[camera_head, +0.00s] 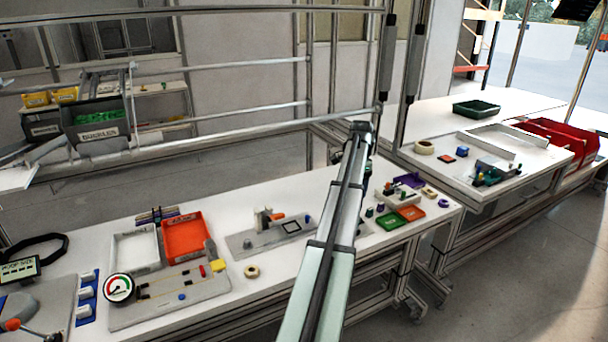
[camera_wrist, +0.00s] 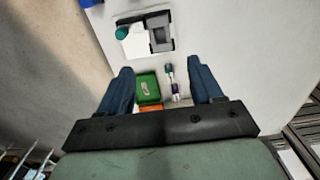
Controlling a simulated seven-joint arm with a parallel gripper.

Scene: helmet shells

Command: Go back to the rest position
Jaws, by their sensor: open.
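My gripper (camera_wrist: 160,88) shows in the wrist view with its two dark blue fingers wide apart and nothing between them. It is above the white workbench (camera_wrist: 245,30). Below and beyond the fingers lie a green tray (camera_wrist: 148,86), an orange tray (camera_wrist: 152,107) and a small purple-and-white piece (camera_wrist: 175,90). In the head view my arm reaches over the middle of the bench, and my gripper's fingers cannot be made out there. No helmet shell is clearly recognisable in either view.
In the head view, a white tray (camera_head: 136,249), an orange tray (camera_head: 184,238) and a round gauge (camera_head: 118,288) stand on the left of the bench. A grey fixture (camera_head: 268,238) sits left of my arm. A second table (camera_head: 440,180) with red bins (camera_head: 556,140) is at the right.

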